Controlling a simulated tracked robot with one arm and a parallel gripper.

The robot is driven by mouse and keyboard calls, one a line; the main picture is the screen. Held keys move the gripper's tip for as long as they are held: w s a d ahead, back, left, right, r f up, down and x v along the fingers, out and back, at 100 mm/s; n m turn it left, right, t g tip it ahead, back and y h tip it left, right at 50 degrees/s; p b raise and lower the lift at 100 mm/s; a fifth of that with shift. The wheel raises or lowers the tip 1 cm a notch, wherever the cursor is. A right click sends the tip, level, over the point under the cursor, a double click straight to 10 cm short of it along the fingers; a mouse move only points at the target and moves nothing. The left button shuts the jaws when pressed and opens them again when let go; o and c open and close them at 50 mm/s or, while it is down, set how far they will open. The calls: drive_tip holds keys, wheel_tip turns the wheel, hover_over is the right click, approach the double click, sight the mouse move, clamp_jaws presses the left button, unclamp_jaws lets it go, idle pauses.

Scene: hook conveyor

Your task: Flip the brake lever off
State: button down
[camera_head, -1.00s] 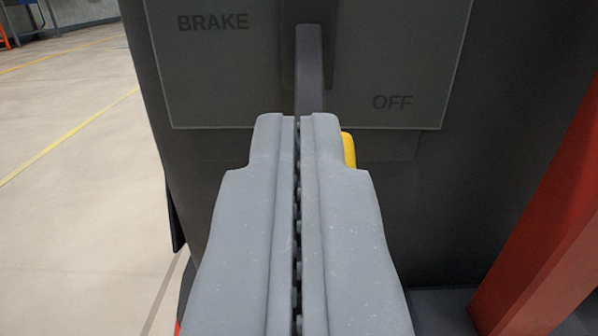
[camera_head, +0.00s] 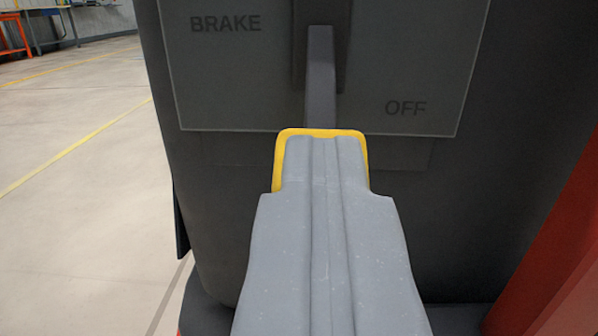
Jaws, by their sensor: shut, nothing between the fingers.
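The brake lever has a dark grey shaft (camera_head: 320,80) that comes down out of a slot in the panel (camera_head: 240,80). Its yellow handle (camera_head: 278,160) shows only as a rim around the tip of my gripper. My gripper (camera_head: 325,142) is shut and empty, with its fingers together in front of the handle, hiding most of it. I cannot tell whether the fingertips touch the handle. The panel reads BRAKE at upper left and OFF at lower right.
The panel is on a dark cabinet (camera_head: 490,180). A red post (camera_head: 560,250) slants at the lower right. Open pale floor (camera_head: 90,200) with yellow lines lies to the left, with benches (camera_head: 50,25) far back.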

drive_tip(key=s, duration=1.1)
drive_tip(key=shift+s+a, duration=0.25)
drive_tip(key=shift+a, duration=0.05)
drive_tip(key=shift+r, duration=0.15)
